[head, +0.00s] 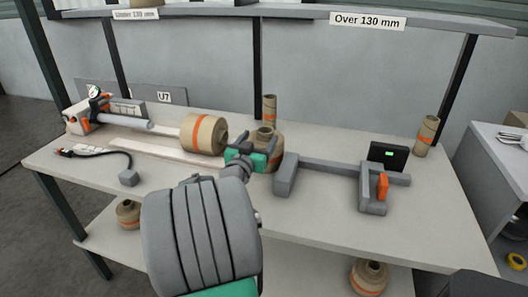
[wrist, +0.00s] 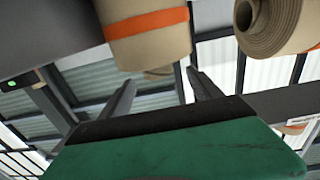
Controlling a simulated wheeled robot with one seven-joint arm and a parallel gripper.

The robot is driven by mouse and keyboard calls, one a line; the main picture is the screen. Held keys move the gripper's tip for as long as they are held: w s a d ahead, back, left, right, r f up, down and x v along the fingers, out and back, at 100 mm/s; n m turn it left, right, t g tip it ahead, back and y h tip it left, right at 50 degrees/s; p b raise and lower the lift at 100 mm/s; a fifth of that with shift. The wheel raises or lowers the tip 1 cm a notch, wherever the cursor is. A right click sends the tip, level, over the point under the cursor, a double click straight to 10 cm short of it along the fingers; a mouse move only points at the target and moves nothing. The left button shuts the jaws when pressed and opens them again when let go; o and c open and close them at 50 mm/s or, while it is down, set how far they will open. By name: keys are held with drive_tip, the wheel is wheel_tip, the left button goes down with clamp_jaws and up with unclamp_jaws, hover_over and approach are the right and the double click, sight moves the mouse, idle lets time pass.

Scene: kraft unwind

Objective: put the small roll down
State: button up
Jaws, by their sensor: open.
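My gripper (head: 258,151) is over the middle of the bench in the head view, its jaws open. A squat kraft-brown roll (head: 266,134) stands on the bench just behind it, partly hidden by the jaws. A wider roll with an orange band (head: 203,134) sits to the left, at the end of a grey shaft. In the wrist view the two fingers (wrist: 160,88) are spread with nothing gripped between them. A banded roll (wrist: 148,28) and a roll with a spiral end (wrist: 268,24) show beyond them. I cannot tell whether the jaws touch a roll.
The bench (head: 420,220) has bare room at its front right. A grey stand (head: 330,168) with an orange part is right of my gripper. Upright tubes stand at the back (head: 269,107) and right (head: 426,133). More rolls sit on the lower shelf (head: 310,275).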

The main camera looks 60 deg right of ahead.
sight(262, 134)
drive_tip(key=d, duration=0.3)
drive_tip(key=d+p, duration=0.1)
drive_tip(key=d, duration=0.1)
drive_tip(key=shift+w+d, duration=0.3)
drive_tip(key=shift+c, duration=0.2)
clamp_jaws()
idle(0.4)
drive_tip(key=shift+w+r, duration=0.1)
drive_tip(key=shift+r, duration=0.05)
